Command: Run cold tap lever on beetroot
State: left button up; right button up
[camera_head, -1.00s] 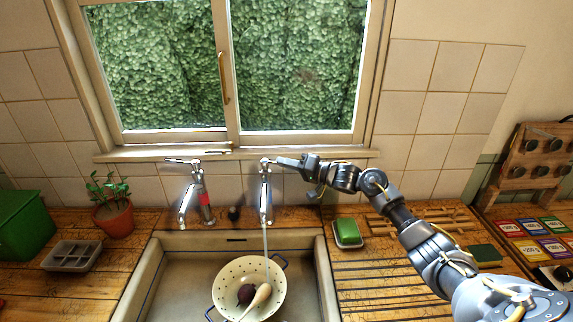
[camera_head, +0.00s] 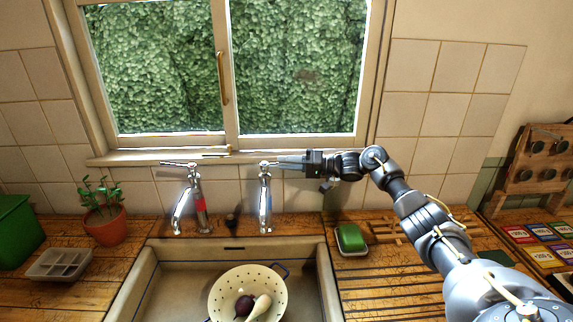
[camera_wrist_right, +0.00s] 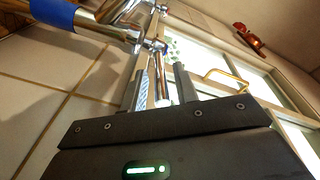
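The cold tap (camera_head: 265,203), with a blue band, stands behind the sink, its lever (camera_head: 266,164) on top. No water stream shows below its spout. The dark purple beetroot (camera_head: 244,306) lies in a cream colander (camera_head: 223,289) in the sink, beside a pale, tapered item. My right gripper (camera_head: 284,161) is at the cold tap's lever, reaching in from the right. In the right wrist view, the fingers (camera_wrist_right: 163,88) stand apart, with the metal lever (camera_wrist_right: 161,68) between them and gaps showing. My left gripper is out of view.
The hot tap (camera_head: 198,202), with a red band, stands to the left. A plant pot (camera_head: 105,226) and grey tray (camera_head: 59,264) are left of the sink. A green sponge in a dish (camera_head: 351,238) sits right of it. The window sill (camera_head: 300,155) is close behind the taps.

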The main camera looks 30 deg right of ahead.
jog(key=shift+s+d, duration=0.1)
jog(key=shift+s+d+f, duration=0.1)
jog(key=shift+s+d, duration=0.1)
jog(key=shift+d, duration=0.1)
jog(key=shift+b+v, duration=2)
jog(key=shift+v, duration=3)
